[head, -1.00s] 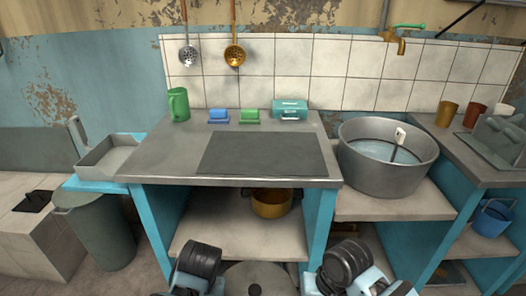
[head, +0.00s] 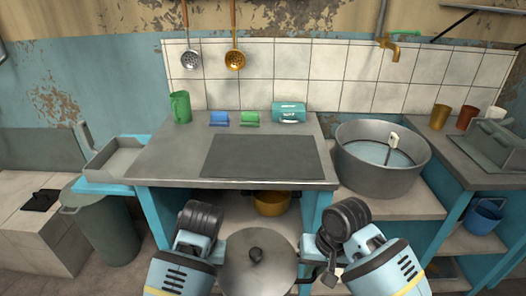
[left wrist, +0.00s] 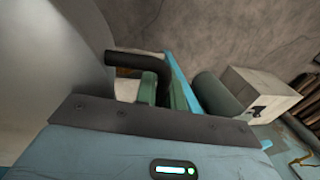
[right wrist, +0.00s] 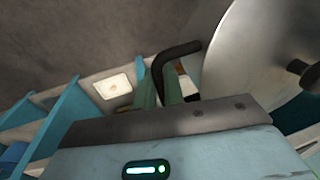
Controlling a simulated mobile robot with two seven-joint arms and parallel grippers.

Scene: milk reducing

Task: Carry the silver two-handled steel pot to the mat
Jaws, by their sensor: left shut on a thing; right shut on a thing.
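The silver steel pot (head: 258,277) with its lid and dark knob is in front of the counter, low in the head view. Its dark handles show in the left wrist view (left wrist: 128,59) and the right wrist view (right wrist: 180,50). My left gripper (head: 222,250) is shut on the left handle, and my right gripper (head: 307,249) is shut on the right handle. The pot looks level; its underside is hidden. The dark grey mat (head: 262,157) lies flat and bare on the counter, beyond and above the pot.
The counter (head: 165,160) has a green mug (head: 180,107), blue and green small blocks and a teal box (head: 289,112) behind the mat. A large water basin (head: 380,175) stands right of the counter. A brass pot (head: 271,203) is on the shelf below.

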